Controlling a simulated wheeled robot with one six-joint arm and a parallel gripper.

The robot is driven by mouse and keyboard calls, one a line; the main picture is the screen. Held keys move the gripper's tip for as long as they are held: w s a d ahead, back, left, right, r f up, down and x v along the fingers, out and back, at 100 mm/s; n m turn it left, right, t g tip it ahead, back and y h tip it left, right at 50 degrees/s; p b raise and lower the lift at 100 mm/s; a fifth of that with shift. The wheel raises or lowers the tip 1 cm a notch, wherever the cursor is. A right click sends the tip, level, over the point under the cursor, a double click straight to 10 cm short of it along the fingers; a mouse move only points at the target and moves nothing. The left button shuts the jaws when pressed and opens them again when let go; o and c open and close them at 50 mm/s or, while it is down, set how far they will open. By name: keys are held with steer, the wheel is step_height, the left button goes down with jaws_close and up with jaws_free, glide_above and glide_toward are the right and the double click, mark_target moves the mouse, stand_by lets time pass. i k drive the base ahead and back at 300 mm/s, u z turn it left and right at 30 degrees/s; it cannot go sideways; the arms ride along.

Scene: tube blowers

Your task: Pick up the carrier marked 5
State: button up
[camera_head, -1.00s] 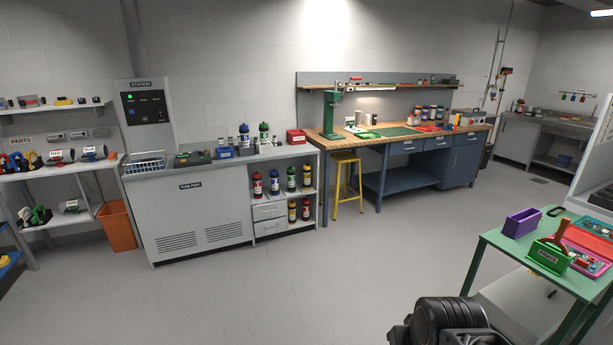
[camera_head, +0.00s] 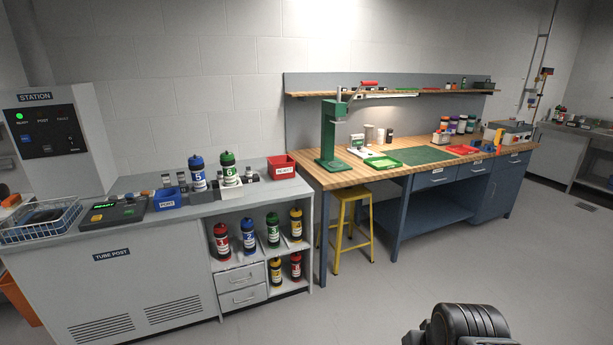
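The carrier marked 5 (camera_head: 198,174) is a blue-capped tube with a white band and a blue 5. It stands upright on the grey tube post counter (camera_head: 135,238). Beside it on the right stands a green-capped carrier marked 6 (camera_head: 230,170), close to it. A dark part of my arm (camera_head: 465,325) shows at the bottom edge, well apart from the carriers. The fingertips of my gripper are not visible.
A blue bin (camera_head: 167,199), a wire basket (camera_head: 40,222) and a red bin (camera_head: 282,168) share the counter. Several carriers fill the shelves below. A yellow stool (camera_head: 352,228) stands by the wooden workbench (camera_head: 340,178). The floor in front is clear.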

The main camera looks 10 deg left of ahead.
mark_target(197, 170)
steer(key=u, duration=0.25)
steer(key=i, duration=2.1)
steer(key=u, duration=1.75)
steer(key=i, duration=1.2)
steer(key=u, duration=1.1)
